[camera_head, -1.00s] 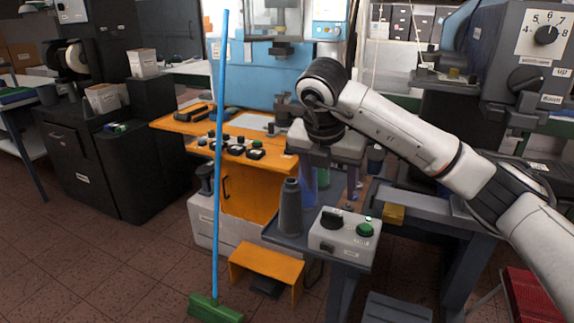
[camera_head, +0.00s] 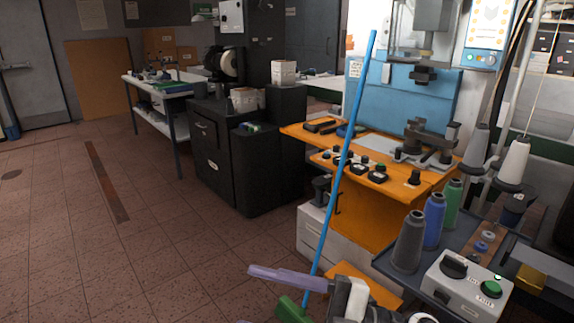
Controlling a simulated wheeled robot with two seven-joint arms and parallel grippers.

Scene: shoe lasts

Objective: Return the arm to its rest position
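A white and dark part of my own arm (camera_head: 350,298), which seems to be the right one, shows at the bottom edge, low in front of the orange bench. A long purple-grey piece (camera_head: 285,278) sticks out to the left from it. I cannot tell whether this is part of the gripper or something held. The fingertips are not clearly visible, so open or shut cannot be told. No arm comes in from the left, and my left gripper is out of view.
A blue-handled broom (camera_head: 343,160) leans upright, its green head (camera_head: 292,310) near the purple piece. An orange workbench (camera_head: 370,215) and a grey control box (camera_head: 465,285) beside thread cones (camera_head: 408,245) stand right. Black cabinets (camera_head: 225,150) stand behind. The left floor is clear.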

